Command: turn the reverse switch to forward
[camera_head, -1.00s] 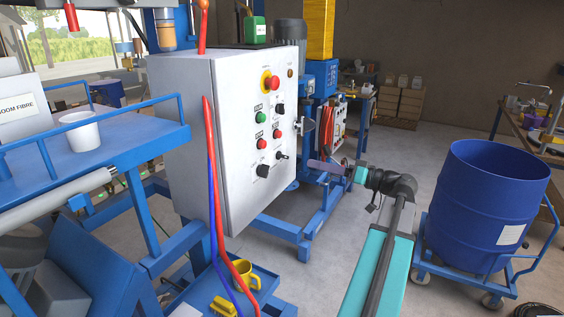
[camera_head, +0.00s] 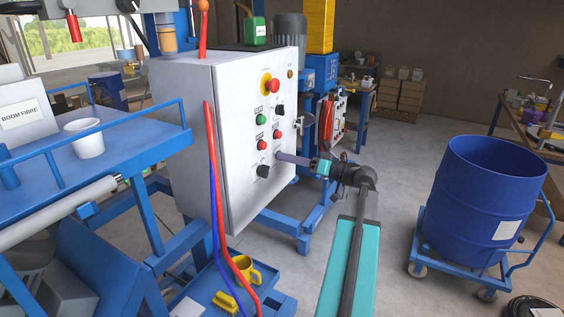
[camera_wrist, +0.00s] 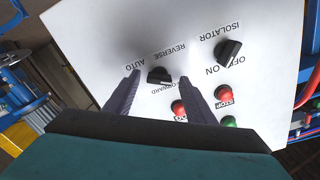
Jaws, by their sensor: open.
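The reverse switch (camera_wrist: 159,75) is a small black knob on the white panel face, with REVERSE, AUTO and a partly covered FORWARD printed around it, upside down in the wrist view. Its exact setting is hard to read. My gripper (camera_wrist: 159,76) is open, one dark finger on each side of the knob, not visibly closed on it. In the head view my gripper (camera_head: 281,155) reaches the lower right of the white control box (camera_head: 188,140) from the right, and its fingers cover the switch there.
The black isolator knob (camera_wrist: 229,50) is beside the switch, with red buttons (camera_wrist: 224,93) nearby. Red and blue hoses (camera_head: 212,170) hang before the box's left edge. A blue drum (camera_head: 485,200) on a cart stands right, with bare floor between.

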